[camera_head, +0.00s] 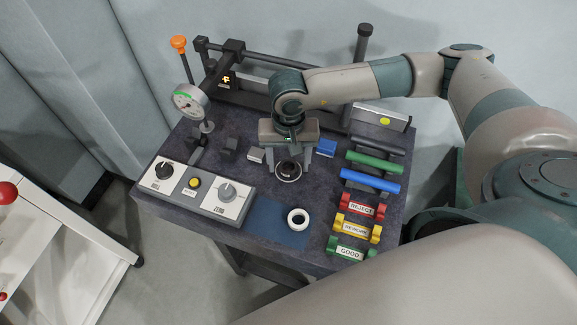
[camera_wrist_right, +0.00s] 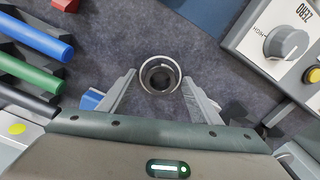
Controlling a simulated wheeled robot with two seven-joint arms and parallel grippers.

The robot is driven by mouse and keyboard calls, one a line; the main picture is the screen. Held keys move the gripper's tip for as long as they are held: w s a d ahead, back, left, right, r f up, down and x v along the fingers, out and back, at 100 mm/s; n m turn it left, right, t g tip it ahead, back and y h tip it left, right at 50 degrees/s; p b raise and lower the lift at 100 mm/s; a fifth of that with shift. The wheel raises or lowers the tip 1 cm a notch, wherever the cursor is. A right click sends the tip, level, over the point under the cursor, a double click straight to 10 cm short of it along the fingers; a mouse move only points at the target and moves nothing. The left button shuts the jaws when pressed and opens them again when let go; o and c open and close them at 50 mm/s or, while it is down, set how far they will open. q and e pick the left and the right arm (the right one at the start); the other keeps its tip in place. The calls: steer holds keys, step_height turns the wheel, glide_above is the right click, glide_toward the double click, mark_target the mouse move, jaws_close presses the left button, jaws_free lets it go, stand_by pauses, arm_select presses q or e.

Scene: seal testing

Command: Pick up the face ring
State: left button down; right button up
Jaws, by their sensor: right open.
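A round metallic ring (camera_head: 288,171) with a dark centre lies on the dark bench top. My right gripper (camera_head: 288,163) is open above it and points down. In the right wrist view the ring (camera_wrist_right: 160,75) sits between the two fingertips (camera_wrist_right: 160,80), with a gap on each side. I cannot tell how far the fingertips are above the bench. A white ring (camera_head: 298,219) with a dark hole lies on a blue mat (camera_head: 270,222) nearer the front. I cannot tell for certain which ring is the face ring. My left gripper is not in view.
A control box (camera_head: 205,190) with knobs stands front left and a dial gauge (camera_head: 190,101) behind it. Blue (camera_head: 371,181) and green (camera_head: 374,163) rods lie right, above REJECT (camera_head: 361,206), REWORK and GOOD holders. A small blue block (camera_head: 327,148) is close beside the gripper.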

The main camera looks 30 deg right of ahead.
steer(key=shift+c, duration=0.2)
steer(key=c, duration=1.1)
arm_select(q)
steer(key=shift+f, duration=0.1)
arm_select(e)
steer(key=shift+r, duration=0.15)
